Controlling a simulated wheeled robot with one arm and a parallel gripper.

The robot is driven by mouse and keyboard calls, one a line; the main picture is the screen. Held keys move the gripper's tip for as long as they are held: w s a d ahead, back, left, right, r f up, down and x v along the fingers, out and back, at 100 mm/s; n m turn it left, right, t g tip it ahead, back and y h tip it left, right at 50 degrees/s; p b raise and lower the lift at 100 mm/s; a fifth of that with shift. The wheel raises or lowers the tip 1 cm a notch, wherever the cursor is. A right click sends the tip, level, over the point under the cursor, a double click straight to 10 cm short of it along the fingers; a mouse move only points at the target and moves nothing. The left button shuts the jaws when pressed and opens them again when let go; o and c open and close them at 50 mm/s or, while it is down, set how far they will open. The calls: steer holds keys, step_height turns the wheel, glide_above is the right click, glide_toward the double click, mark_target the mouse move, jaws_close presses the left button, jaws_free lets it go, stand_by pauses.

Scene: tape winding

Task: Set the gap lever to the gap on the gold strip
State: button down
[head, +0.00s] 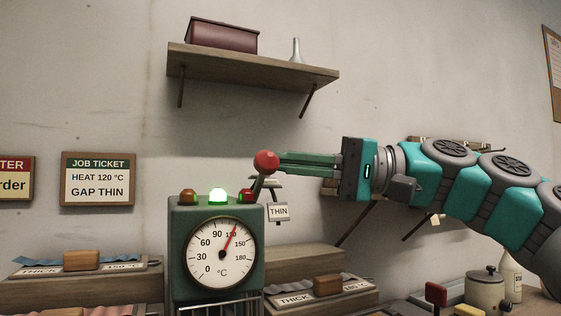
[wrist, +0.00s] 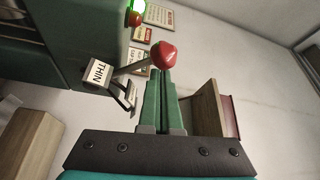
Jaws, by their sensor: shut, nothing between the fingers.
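The gap lever has a red ball knob (head: 266,161) on a dark stem, at the upper right of the green machine (head: 186,262). The knob also shows in the wrist view (wrist: 165,54). My gripper (head: 281,164) is shut and empty, its green fingertips right at the knob's right side. Whether they touch it I cannot tell. A THIN plate (head: 278,212) hangs below the lever, and also shows in the wrist view (wrist: 98,73). A job ticket (head: 98,180) on the wall reads HEAT 120 °C, GAP THIN. I cannot make out a gold strip.
The dial (head: 221,254) needle points near 120, and the green lamp (head: 218,195) is lit. Strips labelled THICK (head: 40,272) lie on wooden stands either side. A shelf (head: 250,67) is above. A pot (head: 485,290) and bottle stand at right.

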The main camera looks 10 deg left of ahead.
steer(key=s+f+n+b, duration=0.1)
steer(key=s+d+f+n+y+b, duration=0.1)
steer(key=b, duration=0.1)
steer(key=s+f+n+g+b, duration=0.1)
steer(key=f+n+b, duration=0.1)
steer(key=shift+d+y, duration=0.3)
steer(key=shift+d, duration=0.1)
steer(key=shift+w, duration=0.1)
